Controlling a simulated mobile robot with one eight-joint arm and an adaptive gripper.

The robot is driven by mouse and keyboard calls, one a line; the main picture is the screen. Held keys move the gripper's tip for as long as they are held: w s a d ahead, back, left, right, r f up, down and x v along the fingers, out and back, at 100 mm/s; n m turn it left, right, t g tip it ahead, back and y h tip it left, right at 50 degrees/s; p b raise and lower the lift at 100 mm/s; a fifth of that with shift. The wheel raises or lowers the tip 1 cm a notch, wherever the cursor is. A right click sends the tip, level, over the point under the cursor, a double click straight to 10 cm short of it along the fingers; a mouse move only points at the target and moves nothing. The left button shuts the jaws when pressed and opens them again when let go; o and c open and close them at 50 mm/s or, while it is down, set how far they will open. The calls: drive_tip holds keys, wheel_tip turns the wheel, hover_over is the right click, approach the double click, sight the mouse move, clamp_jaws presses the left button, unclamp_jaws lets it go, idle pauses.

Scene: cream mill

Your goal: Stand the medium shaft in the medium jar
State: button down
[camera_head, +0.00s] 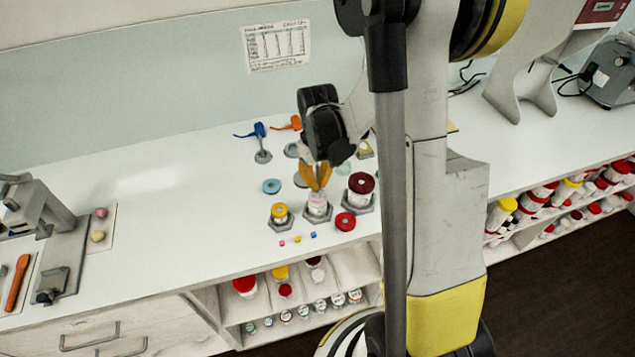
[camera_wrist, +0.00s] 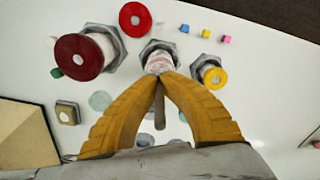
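The medium jar (camera_head: 318,203), whitish with reddish marks, stands in a grey hexagonal holder between a jar with a dark red top and one with a yellow top. It also shows in the wrist view (camera_wrist: 157,58), just beyond the fingertips. My gripper (camera_head: 317,182) points down over this jar, its orange fingers meeting at the tips near the mouth. In the wrist view my gripper (camera_wrist: 161,74) appears closed on a thin grey rod, the medium shaft (camera_wrist: 159,108), which shows between the fingers. The shaft's lower end is hidden, so I cannot tell how deep it reaches.
The dark red-topped jar (camera_head: 361,187) and yellow-topped jar (camera_head: 279,212) stand close on either side. A red ring-like lid (camera_head: 345,221) and small cubes (camera_head: 297,239) lie in front. A blue-topped tool (camera_head: 260,132) stands behind. The counter's left middle is clear.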

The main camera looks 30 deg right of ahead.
sight(318, 193)
drive_tip(key=shift+f+b, duration=1)
drive_tip(key=shift+f, duration=0.05)
idle(0.8)
drive_tip(key=shift+f+b, duration=1.35)
drive_tip(key=shift+f, duration=0.1)
drive_tip(key=c, duration=1.6)
unclamp_jaws()
drive_tip(key=shift+c, duration=1.1)
drive_tip(key=shift+r, duration=0.15)
drive_tip(key=shift+r+p, duration=0.2)
drive_tip(key=shift+p, duration=0.1)
drive_tip(key=o, duration=0.4)
drive_tip(key=shift+r, duration=0.35)
drive_tip(key=shift+r+p, duration=2.1)
drive_tip(key=shift+r, duration=0.75)
